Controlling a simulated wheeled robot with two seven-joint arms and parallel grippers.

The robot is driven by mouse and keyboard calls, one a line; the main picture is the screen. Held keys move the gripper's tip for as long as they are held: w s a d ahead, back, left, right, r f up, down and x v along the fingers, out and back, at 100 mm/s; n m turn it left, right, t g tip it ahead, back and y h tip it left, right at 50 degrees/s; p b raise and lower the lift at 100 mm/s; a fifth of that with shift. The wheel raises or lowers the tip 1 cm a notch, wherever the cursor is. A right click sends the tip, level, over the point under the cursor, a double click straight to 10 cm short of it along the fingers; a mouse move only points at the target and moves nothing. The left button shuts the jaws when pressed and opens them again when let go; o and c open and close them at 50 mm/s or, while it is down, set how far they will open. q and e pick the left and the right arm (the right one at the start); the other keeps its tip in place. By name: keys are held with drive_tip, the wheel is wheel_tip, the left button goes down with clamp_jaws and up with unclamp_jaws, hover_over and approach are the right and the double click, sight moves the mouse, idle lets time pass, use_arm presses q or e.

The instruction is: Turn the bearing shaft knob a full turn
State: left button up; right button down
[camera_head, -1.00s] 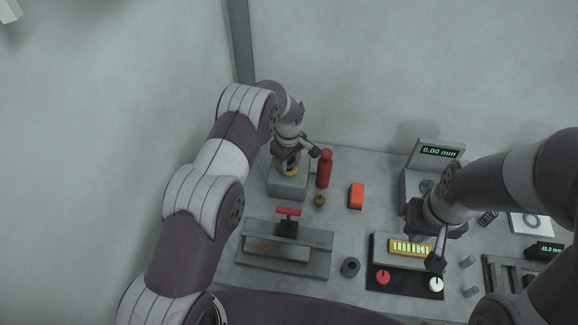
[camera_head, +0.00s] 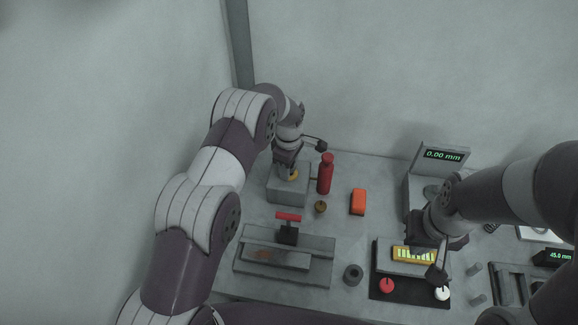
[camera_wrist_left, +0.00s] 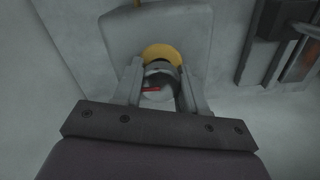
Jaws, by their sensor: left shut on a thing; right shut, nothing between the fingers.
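The bearing shaft knob (camera_wrist_left: 158,82) is grey with a red mark on its face and shows in the left wrist view. It sits in front of a yellow ring (camera_wrist_left: 162,54) on a grey block (camera_wrist_left: 120,30). My left gripper (camera_wrist_left: 160,88) is shut on the knob, one finger on each side. In the head view my left gripper (camera_head: 288,171) is over the grey block (camera_head: 287,193) and hides most of the knob; part of the yellow ring (camera_head: 294,177) shows. My right gripper (camera_head: 420,238) is shut and empty above the lit yellow panel; its fingertips are hard to make out.
A red bottle (camera_head: 325,175) stands close to the block's right. An orange box (camera_head: 358,202) and a small brown knob-like piece (camera_head: 320,207) lie nearby. A fixture with a red handle (camera_head: 289,217) is in front. A gauge reading 0.00 mm (camera_head: 443,156) stands at the back right.

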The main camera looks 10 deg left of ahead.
use_arm(q)
drive_tip(key=shift+w+r, duration=0.2)
drive_tip(key=o, duration=0.9)
drive_tip(key=shift+o, duration=0.8)
drive_tip(key=shift+s+a+f, duration=0.1)
drive_tip(key=shift+a, duration=0.05)
drive_tip(key=shift+r, duration=0.4)
wheel_tip(320, 180, up, 6)
drive_tip(key=shift+r+b, duration=0.1)
drive_tip(key=shift+b, duration=1)
wheel_tip(320, 180, up, 6)
drive_tip(key=p, duration=0.3)
drive_tip(key=shift+p, duration=0.4)
